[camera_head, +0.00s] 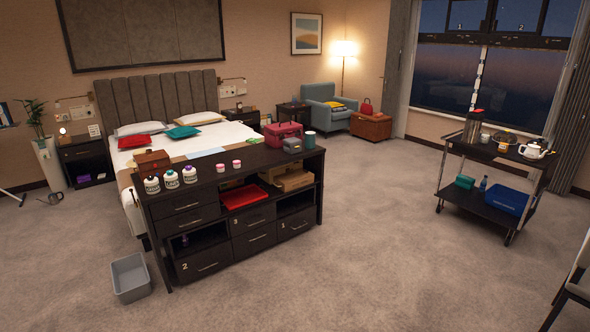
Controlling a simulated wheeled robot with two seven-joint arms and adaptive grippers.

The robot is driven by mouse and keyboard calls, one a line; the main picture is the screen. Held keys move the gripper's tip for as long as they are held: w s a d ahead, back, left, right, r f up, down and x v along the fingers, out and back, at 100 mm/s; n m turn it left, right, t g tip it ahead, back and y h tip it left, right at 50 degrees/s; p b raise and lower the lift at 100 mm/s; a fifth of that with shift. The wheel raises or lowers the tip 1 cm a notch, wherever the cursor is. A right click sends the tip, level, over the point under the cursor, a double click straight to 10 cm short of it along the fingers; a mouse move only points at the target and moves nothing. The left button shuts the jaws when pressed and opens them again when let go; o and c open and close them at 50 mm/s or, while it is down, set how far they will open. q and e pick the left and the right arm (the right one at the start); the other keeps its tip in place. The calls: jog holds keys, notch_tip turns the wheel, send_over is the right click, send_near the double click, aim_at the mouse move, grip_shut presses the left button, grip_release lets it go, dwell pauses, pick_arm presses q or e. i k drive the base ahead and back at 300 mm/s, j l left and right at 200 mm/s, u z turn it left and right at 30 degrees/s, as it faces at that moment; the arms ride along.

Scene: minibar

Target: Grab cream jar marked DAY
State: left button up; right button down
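Two small jars with pink and white colours stand side by side on the dark dresser top (205,185): a left pink jar (220,167) and a right pink jar (237,165). They look like cream jars, but any marking on them is too small to read, so I cannot tell which says DAY. Neither of my grippers shows in the head view.
A brown box (152,160), a pink case (284,135) and a teal cup (309,140) also stand on the dresser. A grey bin (130,278) is on the floor at its left. A trolley (492,150) stands at right. The carpet (390,260) between is clear.

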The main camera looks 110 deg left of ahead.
aim_at(220, 167)
jog(key=u, duration=1.7)
